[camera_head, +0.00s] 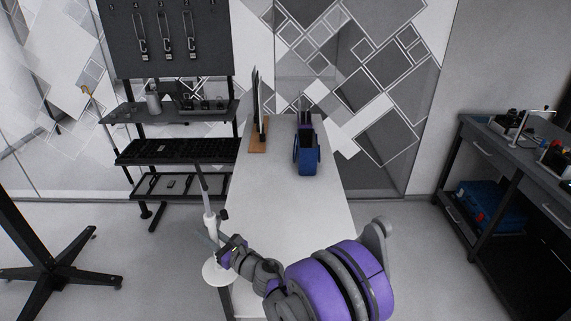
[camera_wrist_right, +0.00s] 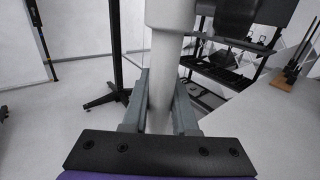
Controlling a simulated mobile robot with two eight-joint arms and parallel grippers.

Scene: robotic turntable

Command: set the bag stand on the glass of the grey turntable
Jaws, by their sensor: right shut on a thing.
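The bag stand (camera_head: 209,221) is a white pole with a thin grey upper rod, a dark knob and a round white base. It is nearly upright, leaning slightly, at the left edge of the white table in the head view. My right gripper (camera_head: 226,250) is shut on its pole. In the right wrist view the white pole (camera_wrist_right: 162,85) stands between the two grey fingers of the gripper (camera_wrist_right: 158,115). I cannot tell whether the base touches anything. I cannot make out the grey turntable or its glass in either view. My left gripper is not in view.
The white table (camera_head: 275,215) has a blue bag-like holder (camera_head: 307,160) and a dark panel on a wooden base (camera_head: 259,148) at its far end. A dark shelf rack (camera_head: 170,153) stands behind left. A black-legged stand (camera_head: 55,270) is at left, a dark workbench (camera_head: 500,160) at right.

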